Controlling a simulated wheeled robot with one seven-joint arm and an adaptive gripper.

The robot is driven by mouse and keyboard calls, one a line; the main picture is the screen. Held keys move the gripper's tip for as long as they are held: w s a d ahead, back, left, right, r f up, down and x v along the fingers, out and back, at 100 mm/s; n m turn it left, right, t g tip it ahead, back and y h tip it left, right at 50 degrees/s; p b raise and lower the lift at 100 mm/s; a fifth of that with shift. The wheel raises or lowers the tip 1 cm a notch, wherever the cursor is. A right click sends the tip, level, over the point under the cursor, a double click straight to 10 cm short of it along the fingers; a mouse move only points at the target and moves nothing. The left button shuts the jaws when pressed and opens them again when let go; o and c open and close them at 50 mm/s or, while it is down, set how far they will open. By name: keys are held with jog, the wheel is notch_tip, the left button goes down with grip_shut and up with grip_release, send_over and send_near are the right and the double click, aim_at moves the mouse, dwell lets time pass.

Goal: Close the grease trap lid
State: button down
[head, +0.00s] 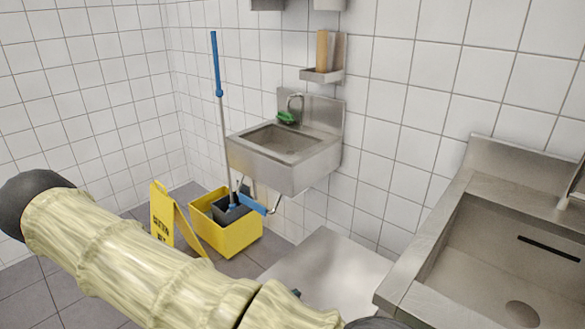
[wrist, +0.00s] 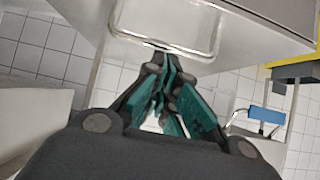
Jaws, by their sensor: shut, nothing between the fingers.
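The grease trap lid appears to be the flat grey metal panel (head: 325,268) low on the floor side, between the wall sink and the steel counter. My arm covers its near part, and I cannot tell its exact angle. In the wrist view a grey metal panel (wrist: 258,32), likely the same lid, fills the top, with a bright rounded metal loop (wrist: 195,52) that looks like a handle. My gripper (wrist: 160,68) has dark teal fingers, shut and empty, with the tips close to the loop; contact is unclear. In the head view only a small teal bit shows past my arm.
A yellow mop bucket (head: 240,237) and a yellow floor sign (head: 160,213) stand left of the panel. The wall sink (head: 285,160) hangs above and behind it. A steel counter with a basin (head: 410,262) borders it on the right.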

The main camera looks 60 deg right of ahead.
jog(key=w+a+f+b, duration=0.1)
jog(key=w+a+f, duration=0.1)
jog(key=a+f, duration=0.3)
jog(key=a, duration=0.3)
jog(key=shift+a+f, duration=0.15)
jog(key=shift+f, duration=0.05)
jog(key=shift+w, duration=0.1)
jog(key=s+a+n+t+y+p, duration=0.1)
jog(key=a+n+y+p, duration=0.3)
jog(key=a+n, duration=0.6)
jog(key=s+a+r+n+t+y+p, duration=0.1)
jog(key=s+a+n+y+p, duration=0.3)
jog(key=a+n, duration=0.6)
jog(key=a+y+p, duration=0.1)
jog(key=a+y, duration=0.1)
jog(key=a, duration=0.4)
jog(key=shift+s+a+r+n+t+y, duration=0.15)
jog(key=shift+s+a+n+t+y, duration=0.05)
jog(key=shift+a+n+t+y, duration=0.2)
